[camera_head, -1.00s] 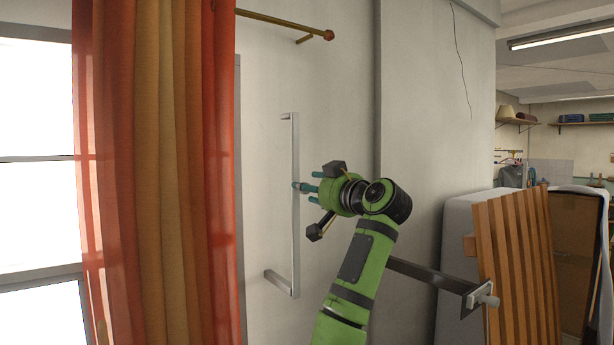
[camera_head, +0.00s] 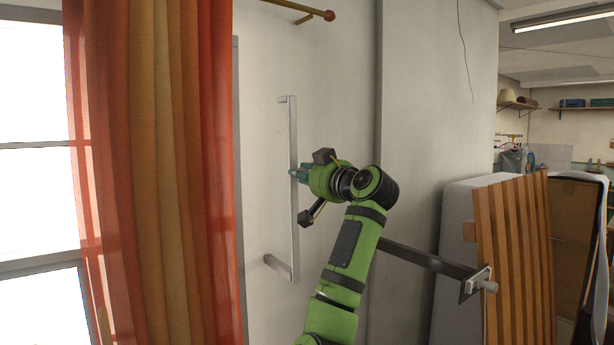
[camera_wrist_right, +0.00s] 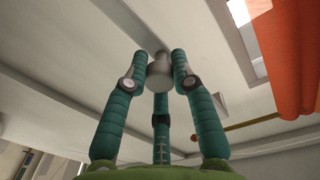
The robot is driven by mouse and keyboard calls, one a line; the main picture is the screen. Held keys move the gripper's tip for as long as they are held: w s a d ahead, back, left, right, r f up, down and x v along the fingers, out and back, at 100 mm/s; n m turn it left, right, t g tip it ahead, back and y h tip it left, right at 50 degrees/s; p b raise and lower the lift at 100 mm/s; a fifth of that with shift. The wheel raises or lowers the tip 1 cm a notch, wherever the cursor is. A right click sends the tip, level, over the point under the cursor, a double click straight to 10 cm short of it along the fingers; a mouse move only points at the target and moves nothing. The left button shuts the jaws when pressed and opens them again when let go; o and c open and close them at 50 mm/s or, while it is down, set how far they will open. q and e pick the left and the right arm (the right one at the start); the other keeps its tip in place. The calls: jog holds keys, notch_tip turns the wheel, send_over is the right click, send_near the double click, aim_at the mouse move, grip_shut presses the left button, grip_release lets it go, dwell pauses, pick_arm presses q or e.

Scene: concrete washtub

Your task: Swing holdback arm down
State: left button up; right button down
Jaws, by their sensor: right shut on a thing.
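The holdback arm (camera_head: 293,225) is a grey metal bar that stands upright in front of the pale wall, left of centre in the head view. A short foot at its lower end joins it towards the wall, and a small piece juts out at its top. My right gripper (camera_head: 298,172) is at the bar's middle height, coming from the right. In the right wrist view, the three teal fingers of my right gripper (camera_wrist_right: 160,66) close around a rounded grey knob (camera_wrist_right: 158,77) on the bar (camera_wrist_right: 137,22). My left gripper is not in view.
Orange and yellow curtains (camera_head: 155,170) hang close on the left, by a bright window. A brass rod (camera_head: 300,10) ends above the bar. A wooden slatted panel (camera_head: 515,260) and a dark horizontal bar (camera_head: 425,257) are at the right. The wall around the holdback arm is clear.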

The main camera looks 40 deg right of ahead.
jog(key=shift+a+f+b, duration=0.1)
jog(key=shift+a+b, duration=0.25)
jog(key=shift+a, duration=0.15)
jog(key=w+a+f+n+b, duration=0.1)
jog(key=a+f+n+b, duration=0.55)
jog(key=a, duration=0.45)
jog(key=w+a+f+n+b, duration=0.2)
jog(key=a+f+n+b, duration=0.4)
jog(key=a, duration=0.4)
jog(key=a+f+n+b, duration=0.4)
jog(key=f+n, duration=0.1)
jog(key=f, duration=0.8)
jog(key=shift+f+t+y+b, duration=0.15)
jog(key=shift+t+y+b, duration=0.15)
jog(key=shift+y+b, duration=0.1)
jog(key=shift+a+n, duration=0.1)
jog(key=shift+n, duration=0.15)
jog(key=c, duration=1)
grip_release()
jog(key=shift+w, duration=0.2)
